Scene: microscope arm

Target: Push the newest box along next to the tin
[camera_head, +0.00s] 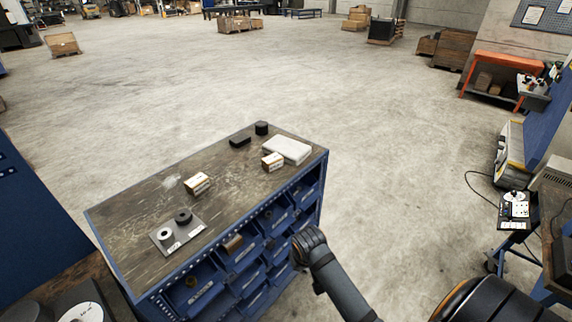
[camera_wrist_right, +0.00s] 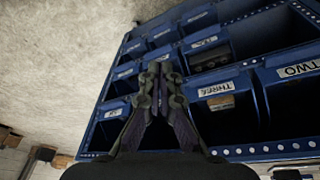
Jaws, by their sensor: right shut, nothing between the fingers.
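Two small white-and-brown boxes stand on the worn wooden bench top (camera_head: 130,215): one box (camera_head: 197,183) near the middle and one box (camera_head: 272,162) nearer the right edge, beside a white flat pad (camera_head: 288,149). I cannot tell which is the newest. A short black cylinder (camera_head: 262,128), possibly the tin, stands at the back corner, near a black block (camera_head: 240,141). My right arm's wrist is off the bench's drawer side, apart from the boxes. In the wrist view my right gripper (camera_wrist_right: 160,78) is shut and empty before the blue bins. My left gripper is out of view.
A grey plate (camera_head: 163,240) with a light ring and a dark ring lies at the front left of the bench. Open blue bins (camera_head: 245,258) line the bench side; one holds a brown cylinder (camera_head: 233,243). Bare bench top lies between the two boxes.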

